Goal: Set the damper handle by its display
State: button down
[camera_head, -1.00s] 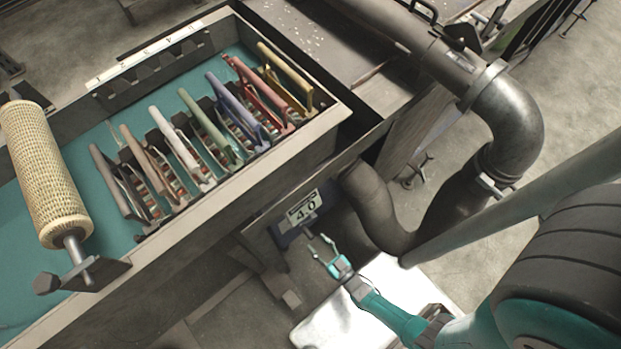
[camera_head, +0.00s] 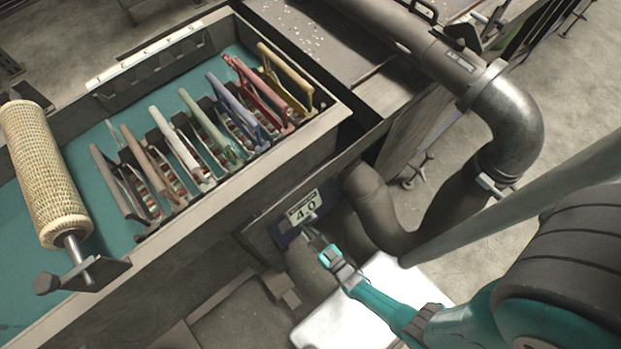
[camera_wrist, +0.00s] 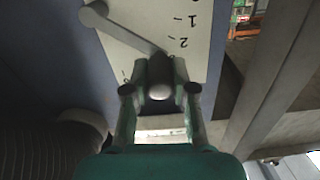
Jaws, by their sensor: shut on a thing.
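The damper handle (camera_wrist: 132,38) is a grey lever in the wrist view. It runs from a round pivot at upper left down to a rounded knob (camera_wrist: 160,88) between my fingers. Behind it is a white scale plate (camera_wrist: 186,20) with marks; 1 and 2 are legible. The display (camera_head: 303,208) in the head view reads 4.0, on a dark panel under the table edge. My gripper (camera_head: 316,240) reaches up to the panel just below the display. In the wrist view my gripper (camera_wrist: 160,92) is shut on the handle's knob end. The handle's tip is partly hidden by the fingers.
The teal-topped table (camera_head: 75,165) holds a row of coloured squeegee-like frames (camera_head: 205,125) and a mesh tube (camera_head: 42,175) on a spindle. A white surface (camera_head: 370,310) lies below my arm.

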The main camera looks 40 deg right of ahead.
jog(key=shift+r+m, duration=0.15)
jog(key=shift+m, duration=0.15)
jog(key=shift+d+r+m, duration=0.15)
jog(key=shift+d+m, duration=0.15)
jog(key=c, duration=0.9)
grip_release()
jog(key=shift+c, duration=0.2)
